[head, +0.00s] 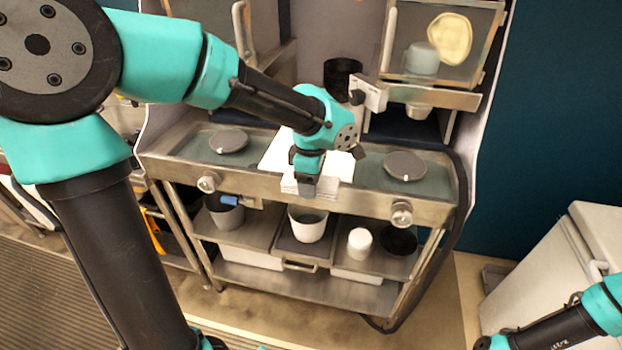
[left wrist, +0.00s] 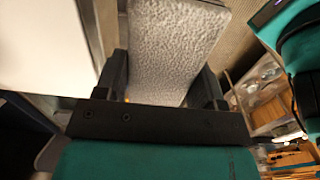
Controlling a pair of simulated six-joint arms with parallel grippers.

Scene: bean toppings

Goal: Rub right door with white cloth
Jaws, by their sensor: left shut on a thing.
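The right door (head: 483,62) is a framed glass panel at the upper right of the cart, with a pale yellow smear (head: 450,38) on it. My left gripper (head: 308,187) is over the middle of the counter, below and left of the door and apart from it. It is shut on the white cloth (left wrist: 175,50), which shows as a textured white pad between the fingers in the left wrist view. In the head view the cloth is partly hidden by the gripper and hard to separate from the white surface behind. My right arm enters at the lower right; its gripper is outside the frame.
The steel counter (head: 375,202) has round dark lids at left (head: 229,141) and right (head: 405,166). A black container (head: 342,74) stands behind my left wrist. The lower shelf holds a white pot (head: 307,224) and other containers. A white cabinet (head: 570,255) stands at right.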

